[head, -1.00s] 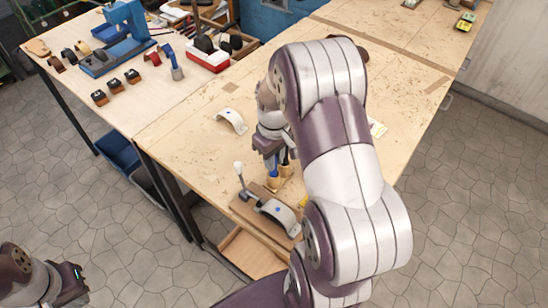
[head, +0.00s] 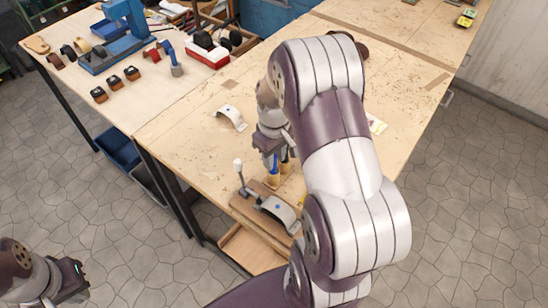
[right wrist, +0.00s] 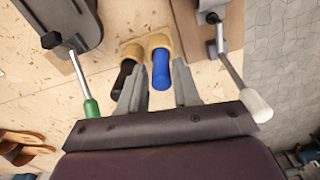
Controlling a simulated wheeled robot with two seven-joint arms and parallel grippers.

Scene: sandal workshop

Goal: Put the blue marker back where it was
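The blue marker (right wrist: 161,71) stands in one cup of a tan two-cup holder (right wrist: 158,41) in the right wrist view. A black marker (right wrist: 123,75) stands in the other cup. In the head view the blue marker (head: 271,164) shows just under my right gripper (head: 273,147). The grey fingers of my right gripper (right wrist: 160,84) lie on either side of the blue marker, with a narrow gap seen at its left; contact at its right is unclear. My left gripper (head: 77,281) is low at the left, away from the table, its fingers not clear.
A lever with a white knob (head: 238,163) and a brown board (head: 246,208) are beside the holder. A green-handled lever (right wrist: 91,108) is left in the wrist view. A white curved strap (head: 231,117) lies beyond. My right arm hides much of the table.

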